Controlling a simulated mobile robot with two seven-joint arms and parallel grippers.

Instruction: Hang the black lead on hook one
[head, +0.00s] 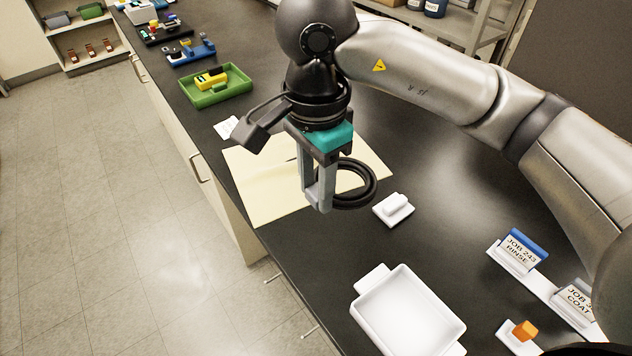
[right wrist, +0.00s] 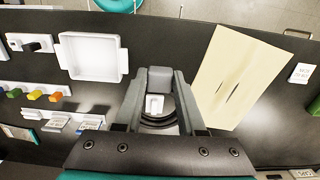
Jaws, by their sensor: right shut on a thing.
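My right gripper (head: 322,200) is shut on the black lead (head: 371,186), a coiled black ring that sticks out to the right of the fingers. The gripper holds it over the bench, near the right edge of a cream sheet. In the right wrist view the black lead (right wrist: 160,123) shows as dark curved bands between the fingers, partly hidden by them. I cannot make out hook one in either view. My left gripper is not in view.
A white stand (head: 393,209) sits right of the lead. A white tray (head: 459,325) lies near the front edge. Job cards (head: 520,249) and an orange block (head: 525,330) stand at lower right. A green tray (head: 243,88) is farther back. The cream sheet (head: 262,199) lies below the gripper.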

